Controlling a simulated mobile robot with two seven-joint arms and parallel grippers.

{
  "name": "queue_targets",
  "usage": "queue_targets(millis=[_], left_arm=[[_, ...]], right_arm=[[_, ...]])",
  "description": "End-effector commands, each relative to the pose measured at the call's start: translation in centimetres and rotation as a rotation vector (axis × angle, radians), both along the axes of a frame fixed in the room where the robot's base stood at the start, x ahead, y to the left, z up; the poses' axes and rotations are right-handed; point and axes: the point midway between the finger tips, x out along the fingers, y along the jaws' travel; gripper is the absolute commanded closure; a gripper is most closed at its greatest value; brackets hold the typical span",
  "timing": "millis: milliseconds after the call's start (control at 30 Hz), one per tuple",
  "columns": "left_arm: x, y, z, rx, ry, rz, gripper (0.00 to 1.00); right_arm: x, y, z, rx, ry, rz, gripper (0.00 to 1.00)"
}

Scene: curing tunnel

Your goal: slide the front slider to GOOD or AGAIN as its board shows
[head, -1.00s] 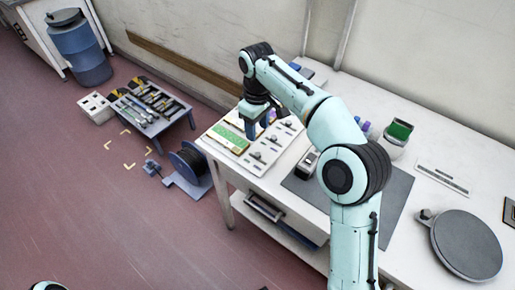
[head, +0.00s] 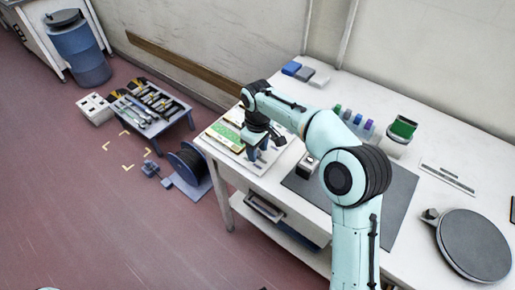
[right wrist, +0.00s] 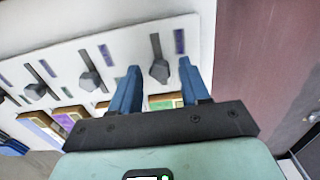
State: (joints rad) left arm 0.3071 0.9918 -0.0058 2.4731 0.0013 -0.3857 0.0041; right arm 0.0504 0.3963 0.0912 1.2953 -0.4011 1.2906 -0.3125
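The white slider panel (head: 222,148) lies on the near left end of the table, with a green board (head: 228,134) along its left side. My right gripper (head: 258,152) is low over the panel. In the wrist view it is open, and the knob at the row's right end (right wrist: 160,70) shows between its fingertips; I cannot tell whether they touch it. A green board (right wrist: 163,102) is partly hidden behind the fingers. Its lettering is unreadable. My left gripper is out of view.
A dark mat (head: 385,207), a small dark device (head: 306,165), a green-topped container (head: 402,130) and a round grey plate (head: 473,245) are on the table to the right. A tool bench (head: 150,112) and a spool (head: 188,165) stand on the floor at left.

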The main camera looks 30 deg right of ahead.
Motion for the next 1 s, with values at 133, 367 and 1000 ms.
queue_targets(millis=[133, 367, 1000], left_arm=[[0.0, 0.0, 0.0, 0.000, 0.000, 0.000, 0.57], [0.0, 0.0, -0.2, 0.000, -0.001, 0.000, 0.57], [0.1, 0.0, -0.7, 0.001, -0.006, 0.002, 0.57]], right_arm=[[0.0, 0.0, 0.0, 0.000, 0.000, 0.000, 1.00], [-0.5, -0.2, 0.0, 0.000, 0.001, 0.000, 1.00], [-2.5, -1.1, 0.0, -0.001, 0.005, 0.000, 0.50]])
